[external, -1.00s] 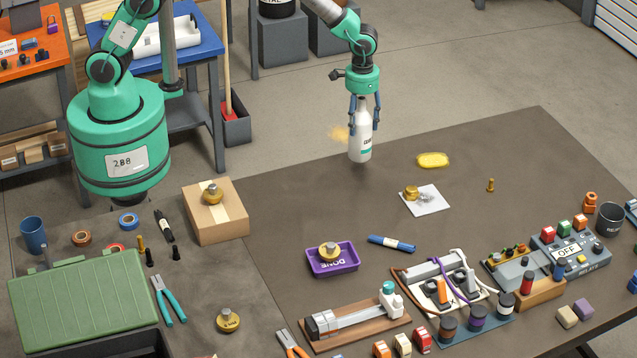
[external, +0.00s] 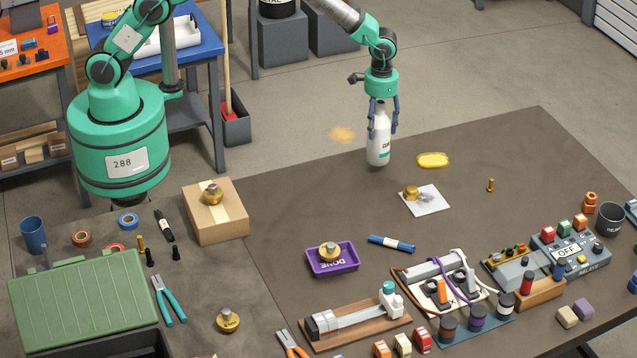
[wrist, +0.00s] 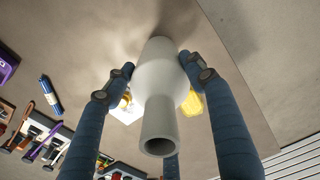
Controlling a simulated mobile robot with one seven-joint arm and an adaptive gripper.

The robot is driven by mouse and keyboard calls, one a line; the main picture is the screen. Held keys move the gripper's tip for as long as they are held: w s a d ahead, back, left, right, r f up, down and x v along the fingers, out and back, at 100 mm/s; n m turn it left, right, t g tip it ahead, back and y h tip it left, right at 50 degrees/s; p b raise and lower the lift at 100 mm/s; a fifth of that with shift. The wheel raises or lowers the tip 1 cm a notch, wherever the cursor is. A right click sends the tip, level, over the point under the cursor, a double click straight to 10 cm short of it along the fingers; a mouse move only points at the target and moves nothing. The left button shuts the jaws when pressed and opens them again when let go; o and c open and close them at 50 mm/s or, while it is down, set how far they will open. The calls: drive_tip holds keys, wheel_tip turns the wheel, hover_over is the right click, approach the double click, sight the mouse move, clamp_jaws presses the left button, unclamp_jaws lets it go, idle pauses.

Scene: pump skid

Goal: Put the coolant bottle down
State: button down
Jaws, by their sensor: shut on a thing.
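The coolant bottle (external: 378,141) is white with a narrow neck and a dark and teal label. It is upright in my gripper (external: 383,112) near the table's far edge in the external view. My gripper points down with its fingers closed around the bottle's upper part. In the wrist view the bottle (wrist: 160,85) stands between the blue fingers (wrist: 158,85), its open neck toward the camera. Whether the bottle's base touches the table or hangs just above it I cannot tell.
A yellow oval item (external: 433,160) lies to the right of the bottle. A white sheet (external: 427,203) with a brass part on it lies nearer. A purple tray (external: 332,261) and a blue rolled item (external: 391,243) are further forward. Table around the bottle's left is bare.

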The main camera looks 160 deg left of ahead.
sight(381, 102)
drive_tip(key=shift+f, duration=1.65)
drive_tip(key=c, duration=0.7)
unclamp_jaws()
wheel_tip(381, 102, up, 12)
drive_tip(key=shift+r+p, duration=0.1)
drive_tip(key=shift+p, duration=0.4)
